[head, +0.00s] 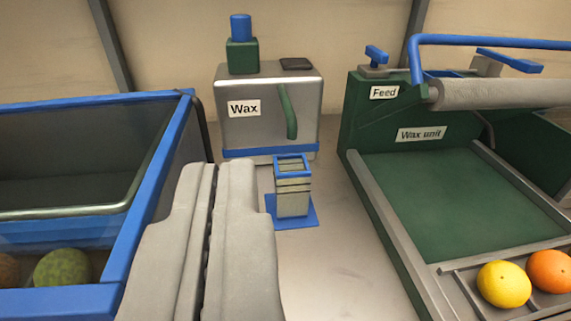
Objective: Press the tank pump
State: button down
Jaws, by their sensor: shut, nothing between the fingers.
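The wax tank (297,105) is a silver box with a "Wax" label, a green handle on its front and a blue base band. It stands at the back, left of the middle. The pump (241,46) on its top left is a green block with a blue cap; the cap stands up from the block. My gripper (222,168) is in the lower left foreground, its two grey fingers shut together with nothing between them. Its fingertips are below and in front of the tank, apart from the pump.
A small grey stand (293,196) with a blue top and foot is right of my fingers. The green wax unit (455,190) is at right, with a roller (500,94), a yellow fruit (503,284) and an orange (549,271). A blue-rimmed bin (150,190) with a green fruit (62,268) is at left.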

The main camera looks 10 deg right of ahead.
jog(key=shift+r, duration=0.1)
dwell(0.3)
jog(key=w+r+g, duration=0.2)
jog(key=w+r, duration=0.4)
jog(key=w, duration=0.3)
jog(key=w+r+g, duration=0.2)
jog(key=w+r, duration=0.3)
jog(key=w, duration=0.5)
jog(key=w+r+g, duration=0.3)
jog(key=w+g, duration=0.1)
jog(key=w, duration=1.4)
jog(key=shift+w+d, duration=0.25)
jog(key=shift+w, duration=0.1)
jog(key=shift+f, duration=0.1)
